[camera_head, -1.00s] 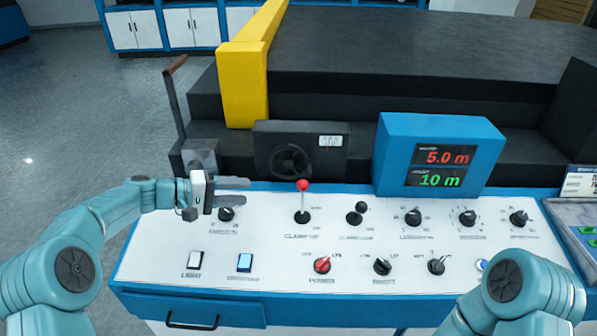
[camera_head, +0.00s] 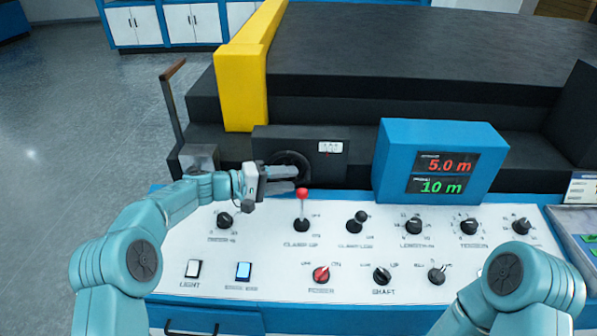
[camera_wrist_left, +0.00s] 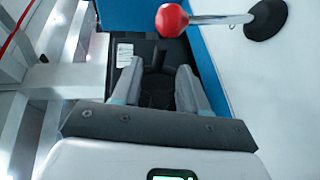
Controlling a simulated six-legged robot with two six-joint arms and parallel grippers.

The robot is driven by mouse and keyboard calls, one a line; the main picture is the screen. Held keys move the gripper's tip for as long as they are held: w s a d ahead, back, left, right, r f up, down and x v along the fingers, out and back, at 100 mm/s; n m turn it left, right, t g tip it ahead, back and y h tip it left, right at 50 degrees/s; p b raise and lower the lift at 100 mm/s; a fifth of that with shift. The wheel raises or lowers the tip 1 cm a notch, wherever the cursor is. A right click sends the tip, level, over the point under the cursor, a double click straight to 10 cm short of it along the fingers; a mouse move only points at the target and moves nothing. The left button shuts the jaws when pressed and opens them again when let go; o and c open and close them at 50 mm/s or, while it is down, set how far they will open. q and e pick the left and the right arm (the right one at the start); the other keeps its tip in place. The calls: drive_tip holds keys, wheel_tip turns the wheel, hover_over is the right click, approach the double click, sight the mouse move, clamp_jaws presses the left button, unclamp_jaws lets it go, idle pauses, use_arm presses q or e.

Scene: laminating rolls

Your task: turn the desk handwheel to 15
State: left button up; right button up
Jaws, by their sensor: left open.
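The black handwheel (camera_head: 290,166) is on the front of a dark box (camera_head: 322,150) behind the white desk panel. A small white counter (camera_head: 330,147) sits at the box's upper right, and its digits are too small to read. My left gripper (camera_head: 300,180) is open in front of the wheel and hides its lower part. In the left wrist view, the open fingers (camera_wrist_left: 160,88) point at the dark wheel (camera_wrist_left: 157,85), which shows between them. I cannot tell whether they touch it. My right gripper is not in view; only my right arm shows.
A red-knobbed lever (camera_head: 302,194) stands just below my left fingers; its red ball (camera_wrist_left: 171,20) shows close beside them in the left wrist view. A blue display box (camera_head: 437,165) reading 5.0 m and 10 m stands to the right. A wood-handled crank (camera_head: 172,100) rises at the left.

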sight(299, 178)
use_arm(q)
drive_tip(key=x, duration=0.3)
drive_tip(key=shift+s+d+r+p, duration=0.1)
drive_tip(key=shift+s+r+p, duration=0.1)
drive_tip(key=shift+p, duration=0.1)
drive_tip(key=shift+w+d+f, duration=0.25)
drive_tip(key=shift+w+f, duration=0.1)
drive_tip(key=shift+w, duration=0.15)
drive_tip(key=shift+s+d+r, duration=0.15)
drive_tip(key=shift+s+d, duration=0.05)
drive_tip(key=shift+w+a, duration=0.1)
clamp_jaws()
drive_tip(key=shift+y, duration=0.3)
